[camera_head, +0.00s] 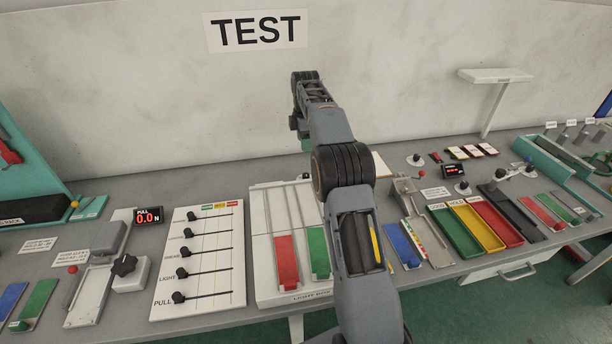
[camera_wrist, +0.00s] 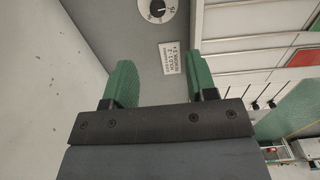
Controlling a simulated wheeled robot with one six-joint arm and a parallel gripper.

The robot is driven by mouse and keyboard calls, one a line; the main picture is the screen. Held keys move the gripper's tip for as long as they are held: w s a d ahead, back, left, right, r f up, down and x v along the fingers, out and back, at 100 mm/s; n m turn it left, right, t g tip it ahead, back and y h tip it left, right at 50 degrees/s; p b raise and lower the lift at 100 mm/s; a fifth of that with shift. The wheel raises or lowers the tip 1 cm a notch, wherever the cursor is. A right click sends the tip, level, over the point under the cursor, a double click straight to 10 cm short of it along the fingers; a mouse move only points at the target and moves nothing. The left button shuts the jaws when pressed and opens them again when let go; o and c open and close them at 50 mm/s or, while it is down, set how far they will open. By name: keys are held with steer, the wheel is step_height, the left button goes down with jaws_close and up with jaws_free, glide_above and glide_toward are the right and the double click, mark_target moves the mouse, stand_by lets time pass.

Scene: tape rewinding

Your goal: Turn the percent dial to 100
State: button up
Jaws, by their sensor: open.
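A round white dial (camera_wrist: 155,8) with a dark knob shows at the top edge of the wrist view, partly cut off. Marks run around its rim, one perhaps reading 75; the knob's setting cannot be read, so I cannot confirm it is the percent dial. My gripper (camera_wrist: 162,80) has two green fingers spread apart with nothing between them. The dial lies beyond the fingertips, apart from them. In the head view my arm hides most of the gripper, and I cannot make out the dial clearly.
A white label (camera_wrist: 171,58) lies near the dial on the grey bench. In the head view, a slider panel (camera_head: 213,222) and a white board with red and green blocks (camera_head: 265,215) stand left of my arm. Coloured trays (camera_head: 480,227) stand to the right.

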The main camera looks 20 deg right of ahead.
mark_target(306, 174)
steer(key=f, duration=0.7)
steer(key=f+b, duration=0.1)
steer(key=f, duration=0.6)
steer(key=shift+w+d+f, duration=0.15)
steer(key=shift+d, duration=0.05)
steer(key=shift+c, duration=0.3)
steer(key=c, duration=0.9)
steer(key=shift+o, duration=0.2)
